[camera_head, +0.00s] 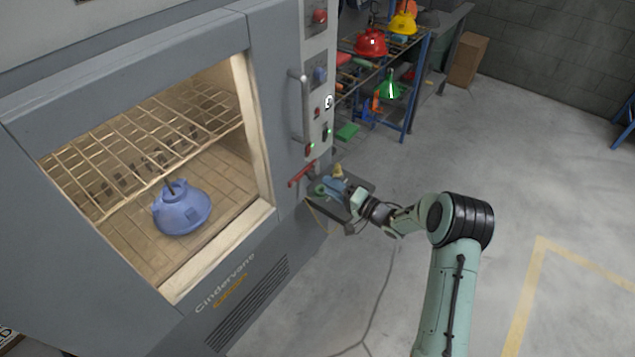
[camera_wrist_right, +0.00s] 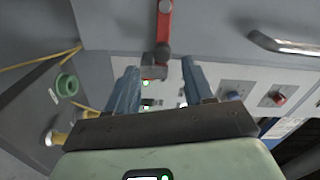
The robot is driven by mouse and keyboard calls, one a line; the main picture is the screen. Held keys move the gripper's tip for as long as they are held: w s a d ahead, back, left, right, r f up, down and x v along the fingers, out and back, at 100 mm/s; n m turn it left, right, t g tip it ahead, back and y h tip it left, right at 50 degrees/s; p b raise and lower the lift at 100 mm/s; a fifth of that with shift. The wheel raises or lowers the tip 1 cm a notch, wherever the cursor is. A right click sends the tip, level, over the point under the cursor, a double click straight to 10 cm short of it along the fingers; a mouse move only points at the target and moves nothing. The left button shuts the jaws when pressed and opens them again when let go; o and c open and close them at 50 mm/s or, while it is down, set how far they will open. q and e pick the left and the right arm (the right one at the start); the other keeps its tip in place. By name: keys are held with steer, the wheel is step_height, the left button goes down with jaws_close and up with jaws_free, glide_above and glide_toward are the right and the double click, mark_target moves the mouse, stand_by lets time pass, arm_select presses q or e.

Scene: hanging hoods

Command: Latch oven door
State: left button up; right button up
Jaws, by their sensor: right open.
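The grey oven (camera_head: 220,290) fills the left of the head view. The oven door (camera_head: 265,85) looks flush with the front, though I cannot tell if it is fully closed. It has a large lit window and a vertical silver handle (camera_head: 304,100). A red latch lever (camera_head: 300,174) sits low on the oven's right side; it also shows in the right wrist view (camera_wrist_right: 164,25), hanging from the top edge. My right gripper (camera_head: 336,186) is just right of the lever, apart from it. Its blue fingers (camera_wrist_right: 160,82) are open, with the lever's lower end ahead between them. My left gripper is out of view.
Behind the window, a blue hood (camera_head: 182,210) hangs below a wire rack (camera_head: 130,140). A small side shelf (camera_head: 352,208) with a green ring (camera_wrist_right: 66,85) lies close to my right gripper. A control panel (camera_head: 319,75) is above. Colored hoods fill a rack behind; floor at right is clear.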

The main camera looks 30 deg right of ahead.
steer(key=v, duration=0.6)
steer(key=shift+b, duration=0.4)
steer(key=shift+w+f, duration=0.1)
